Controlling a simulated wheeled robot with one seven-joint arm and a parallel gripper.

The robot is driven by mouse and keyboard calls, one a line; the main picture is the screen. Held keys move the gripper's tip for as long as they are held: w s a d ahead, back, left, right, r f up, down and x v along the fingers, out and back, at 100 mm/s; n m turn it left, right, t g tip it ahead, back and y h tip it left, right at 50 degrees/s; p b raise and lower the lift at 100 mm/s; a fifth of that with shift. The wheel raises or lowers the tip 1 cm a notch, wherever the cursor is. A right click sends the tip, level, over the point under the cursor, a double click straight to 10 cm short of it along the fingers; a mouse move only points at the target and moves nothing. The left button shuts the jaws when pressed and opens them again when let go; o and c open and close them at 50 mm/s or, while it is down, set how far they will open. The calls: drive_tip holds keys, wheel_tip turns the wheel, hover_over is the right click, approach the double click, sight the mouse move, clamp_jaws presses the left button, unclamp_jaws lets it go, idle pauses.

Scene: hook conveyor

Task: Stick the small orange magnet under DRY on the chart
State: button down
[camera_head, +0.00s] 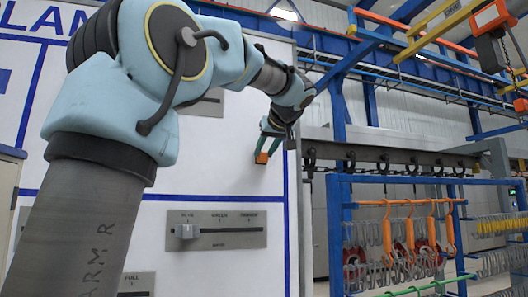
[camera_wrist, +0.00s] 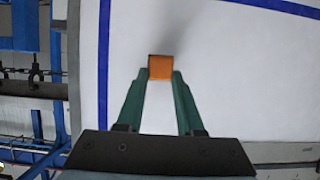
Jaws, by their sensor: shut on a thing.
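The small orange magnet (camera_head: 261,158) is between the fingertips of my gripper (camera_head: 266,143), in front of the white chart (camera_head: 225,178) near its right edge. In the wrist view the orange magnet (camera_wrist: 160,67) is a small square held by the green fingers of my gripper (camera_wrist: 160,74), over white board with blue lines. A dark blurred shade lies on the board beside the magnet. I cannot tell whether the magnet touches the board. The word DRY is not readable in either view; my arm hides part of the chart.
A grey slider plate (camera_head: 216,230) with a light knob is on the board below the magnet. To the right stands a blue rack (camera_head: 334,225) with orange hooks (camera_head: 410,235), under a dark conveyor rail (camera_head: 385,155) with hanging hooks. A yellow-and-orange hoist hangs at top right.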

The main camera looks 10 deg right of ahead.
drive_tip(key=shift+s+d, duration=0.15)
drive_tip(key=shift+s, duration=1.15)
drive_tip(key=shift+s+d, duration=0.15)
drive_tip(key=shift+s, duration=1.15)
